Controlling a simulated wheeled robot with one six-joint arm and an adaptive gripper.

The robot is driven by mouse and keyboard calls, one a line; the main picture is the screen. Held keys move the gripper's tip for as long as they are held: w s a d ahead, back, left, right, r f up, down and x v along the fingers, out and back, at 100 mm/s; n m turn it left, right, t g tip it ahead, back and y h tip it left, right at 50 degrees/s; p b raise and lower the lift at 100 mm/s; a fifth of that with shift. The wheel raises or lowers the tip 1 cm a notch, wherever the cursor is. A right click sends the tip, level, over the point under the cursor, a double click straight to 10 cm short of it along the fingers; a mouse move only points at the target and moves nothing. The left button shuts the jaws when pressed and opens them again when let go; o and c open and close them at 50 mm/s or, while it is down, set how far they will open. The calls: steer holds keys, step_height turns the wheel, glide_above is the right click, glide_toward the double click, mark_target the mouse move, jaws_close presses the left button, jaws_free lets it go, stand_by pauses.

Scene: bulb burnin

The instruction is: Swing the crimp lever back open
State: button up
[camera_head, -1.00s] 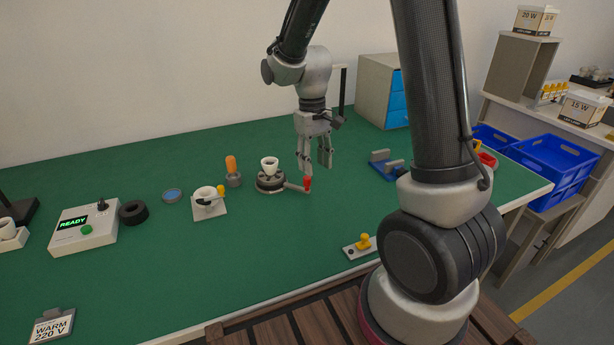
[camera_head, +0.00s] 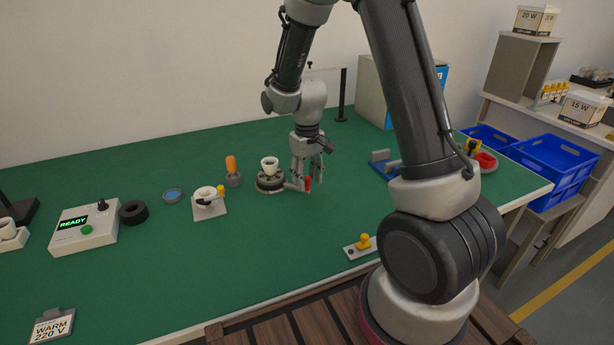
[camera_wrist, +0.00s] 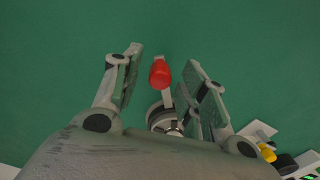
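The crimp lever is a grey bar with a red handle (camera_head: 308,184). It reaches to the right from the dark round crimp base (camera_head: 268,183), which has a white cup-shaped piece (camera_head: 269,165) on top. My gripper (camera_head: 306,184) is low over the table at the lever's end. In the wrist view the red handle (camera_wrist: 160,73) lies between the two spread fingers of my gripper (camera_wrist: 160,75), with a gap on each side. The gripper is open, and I see no contact.
Left of the base stand an orange-topped piece (camera_head: 231,165) and a white holder (camera_head: 209,205). A blue cradle (camera_head: 383,166) sits to the right. A small plate with a yellow knob (camera_head: 361,243) lies near the front edge. The green table in front of the lever is clear.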

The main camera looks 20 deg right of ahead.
jaws_close()
steer(key=shift+w+d, duration=0.1)
steer(key=shift+w+d+n, duration=0.8)
steer(key=shift+n, duration=0.2)
steer(key=w+d+n, duration=0.1)
steer(key=w+n, duration=0.3)
steer(key=w+d+n, duration=0.1)
steer(key=w+n, duration=0.1)
steer(key=shift+d, duration=0.3)
steer(key=shift+w+n, duration=1.5)
steer(key=shift+w+r, duration=0.1)
steer(key=shift+o, duration=0.3)
jaws_free()
